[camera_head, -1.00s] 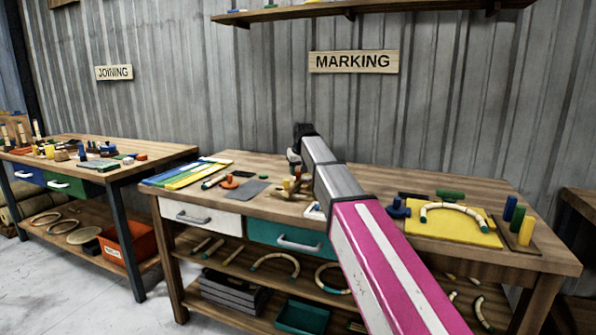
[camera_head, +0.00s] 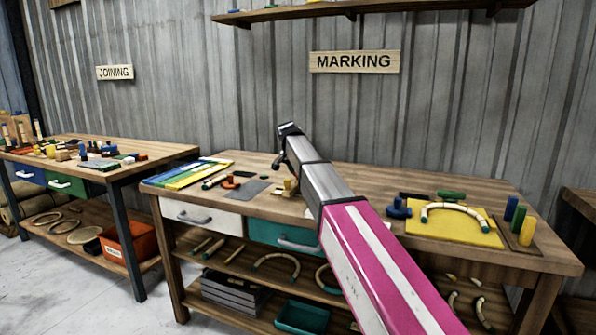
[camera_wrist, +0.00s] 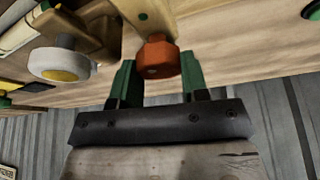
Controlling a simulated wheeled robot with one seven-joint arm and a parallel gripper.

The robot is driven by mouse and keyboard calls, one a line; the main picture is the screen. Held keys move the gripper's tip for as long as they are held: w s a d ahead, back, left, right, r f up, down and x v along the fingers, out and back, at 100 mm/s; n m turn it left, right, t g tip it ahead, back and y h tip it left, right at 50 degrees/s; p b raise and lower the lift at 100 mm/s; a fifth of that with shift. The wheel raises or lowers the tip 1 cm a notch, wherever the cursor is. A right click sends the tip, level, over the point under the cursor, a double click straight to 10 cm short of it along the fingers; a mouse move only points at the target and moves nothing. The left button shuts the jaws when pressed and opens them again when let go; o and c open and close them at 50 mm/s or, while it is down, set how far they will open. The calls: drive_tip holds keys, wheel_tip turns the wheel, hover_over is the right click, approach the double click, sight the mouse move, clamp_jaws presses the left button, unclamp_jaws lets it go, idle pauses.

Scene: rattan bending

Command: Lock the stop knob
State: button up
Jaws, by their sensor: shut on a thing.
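In the wrist view an orange faceted knob (camera_wrist: 157,57), which I take for the stop knob, sits at the end of a pale wooden part (camera_wrist: 140,17) with a green dot. My gripper (camera_wrist: 160,66) has its two green fingers on either side of the knob and is shut on it. In the head view my arm hides the fingers and the knob. A small wooden fixture (camera_head: 290,187) shows just left of my arm on the marking bench.
A white knob with a yellow centre (camera_wrist: 62,60) stands left of the fingers in the wrist view. On the bench (camera_head: 350,178), a yellow board (camera_head: 455,232) bears a curved rattan piece, with coloured cylinders at right. Coloured strips (camera_head: 190,172) lie at left.

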drive_tip(key=shift+m+g+h, duration=0.3)
drive_tip(key=shift+m+g, duration=0.1)
drive_tip(key=shift+m, duration=0.7)
drive_tip(key=o, duration=0.9)
drive_tip(key=v, duration=1)
drive_tip(key=shift+s+a+r, duration=0.15)
drive_tip(key=shift+r, duration=0.15)
drive_tip(key=shift+s, duration=0.1)
